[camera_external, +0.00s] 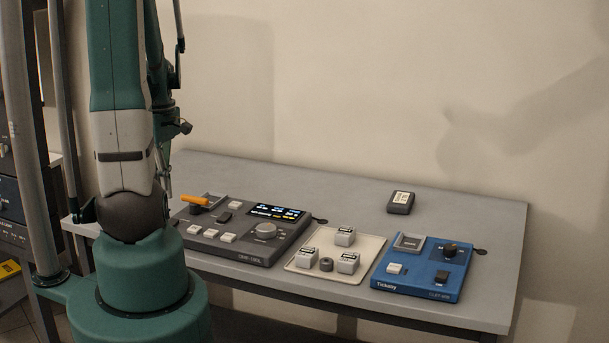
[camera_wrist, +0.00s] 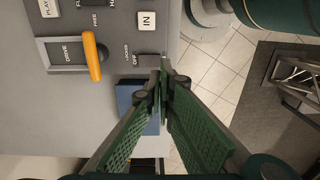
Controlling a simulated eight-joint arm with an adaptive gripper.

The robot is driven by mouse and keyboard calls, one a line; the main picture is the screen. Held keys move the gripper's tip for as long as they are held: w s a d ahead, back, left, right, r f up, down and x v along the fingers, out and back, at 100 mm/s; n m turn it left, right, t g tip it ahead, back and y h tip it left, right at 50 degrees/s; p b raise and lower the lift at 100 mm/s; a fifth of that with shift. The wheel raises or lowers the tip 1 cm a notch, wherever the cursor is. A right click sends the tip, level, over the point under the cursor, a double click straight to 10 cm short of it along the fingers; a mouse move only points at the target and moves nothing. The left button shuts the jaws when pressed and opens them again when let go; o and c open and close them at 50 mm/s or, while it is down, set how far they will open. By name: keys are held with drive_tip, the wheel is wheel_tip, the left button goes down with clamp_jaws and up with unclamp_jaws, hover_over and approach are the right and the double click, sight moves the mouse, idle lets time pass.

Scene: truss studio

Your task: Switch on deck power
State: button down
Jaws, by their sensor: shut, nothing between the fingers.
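The dark grey deck (camera_external: 230,250) lies at the left of the table, with an orange lever (camera_external: 194,200), white buttons, a knob and a lit screen. In the wrist view the orange lever (camera_wrist: 92,58) lies beside a label DRIVE, and a white button (camera_wrist: 146,20) reads IN. A small dark switch (camera_wrist: 148,61) is next to the word OFF; it is partly hidden by my fingers, and I cannot tell its position. My gripper (camera_wrist: 163,78) is shut and empty, its tips close to that switch; contact cannot be told.
A cream tray (camera_external: 296,268) holds white blocks and a dark ring. A blue device (camera_external: 415,286) stands at the right, with a small dark box (camera_external: 400,202) behind it. Tiled floor (camera_wrist: 225,80) shows beyond the deck.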

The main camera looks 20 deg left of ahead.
drive_tip(key=shift+s+r+p, duration=0.2)
drive_tip(key=shift+r, duration=1.3)
drive_tip(key=shift+s+r+p, duration=0.15)
drive_tip(key=shift+r, duration=1.3)
drive_tip(key=w+d+r+m+t+b, duration=0.2)
drive_tip(key=d+r+m+t+b, duration=0.1)
drive_tip(key=d+m, duration=0.6)
drive_tip(key=w+d+r+m+t+b, duration=0.2)
drive_tip(key=d+r+m+t+b, duration=0.1)
drive_tip(key=d+m, duration=0.6)
drive_tip(key=shift+w+d+r+t, duration=0.2)
drive_tip(key=shift+d+r+t, duration=0.8)
drive_tip(key=shift+d, duration=0.55)
